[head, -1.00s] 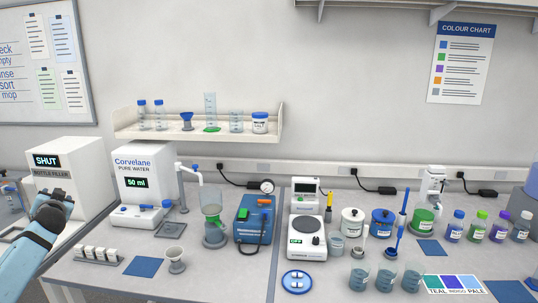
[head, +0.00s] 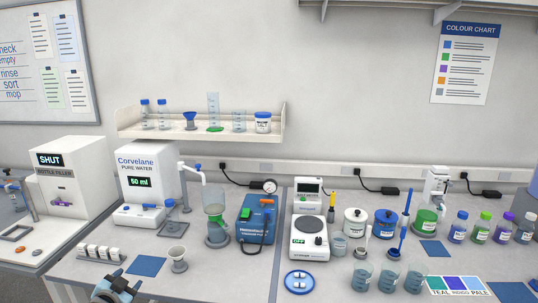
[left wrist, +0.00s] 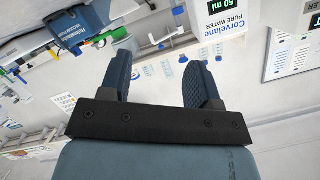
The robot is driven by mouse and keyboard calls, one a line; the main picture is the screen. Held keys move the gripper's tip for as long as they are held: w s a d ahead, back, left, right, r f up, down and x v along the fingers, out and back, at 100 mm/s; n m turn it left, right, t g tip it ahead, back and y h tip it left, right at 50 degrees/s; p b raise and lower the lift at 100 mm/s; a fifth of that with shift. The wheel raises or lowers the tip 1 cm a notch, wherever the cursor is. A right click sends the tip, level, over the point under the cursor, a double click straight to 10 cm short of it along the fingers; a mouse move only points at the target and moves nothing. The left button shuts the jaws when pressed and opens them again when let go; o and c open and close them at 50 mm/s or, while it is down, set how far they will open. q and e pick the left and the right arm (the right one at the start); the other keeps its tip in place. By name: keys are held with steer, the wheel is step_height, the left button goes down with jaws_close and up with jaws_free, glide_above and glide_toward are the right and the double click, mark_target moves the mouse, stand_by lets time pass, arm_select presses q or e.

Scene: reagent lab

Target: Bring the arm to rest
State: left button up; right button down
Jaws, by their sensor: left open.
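My left gripper (head: 115,286) shows at the bottom edge of the head view, low in front of the bench. Most of the left arm is out of the picture there. In the left wrist view the two dark blue fingers (left wrist: 160,80) stand wide apart with nothing held between them. The wrist view is tilted, with the bench and wall seen at an odd angle beyond the fingers. My right gripper is in neither view.
The bottle filler (head: 75,165) and the water dispenser (head: 147,160) stand behind. Several beakers stand at the right.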

arm_select(q)
steer(key=s+d+f+g+h, duration=0.1)
steer(key=s+d+f, duration=0.5)
steer(key=s+d, duration=0.25)
steer(key=s+d+f+g+h, duration=0.1)
steer(key=s+d+f+h, duration=0.1)
steer(key=s+d+f, duration=0.65)
steer(key=s+d+n, duration=0.1)
steer(key=s+d, duration=0.1)
steer(key=s, duration=0.3)
steer(key=s+d+g, duration=0.1)
steer(key=s+d, duration=0.2)
steer(key=s, duration=0.3)
steer(key=s+d+n+g+h, duration=0.1)
steer(key=s+d, duration=0.1)
steer(key=s, duration=0.4)
steer(key=shift+s+d+n, duration=0.25)
steer(key=shift+d+n, duration=0.05)
steer(key=shift+d, duration=0.1)
steer(key=shift+f, duration=0.1)
